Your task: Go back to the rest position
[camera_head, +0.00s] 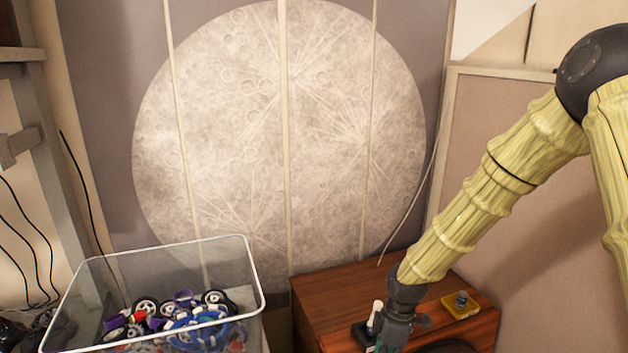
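My gripper (396,330) is at the bottom of the view, low over the wooden cabinet top. My arm comes down to it from the upper right. The fingertips are not clearly visible, so I cannot tell whether it is open or shut. A small white piece on a dark base (375,318) stands just left of my gripper. I cannot tell whether they touch.
A wooden cabinet (325,292) stands at the bottom right, with a small yellow block with a grey knob (461,304) on it. A clear bin (258,290) of toy wheels and parts (185,318) is at left. A moon panel (285,130) covers the wall behind.

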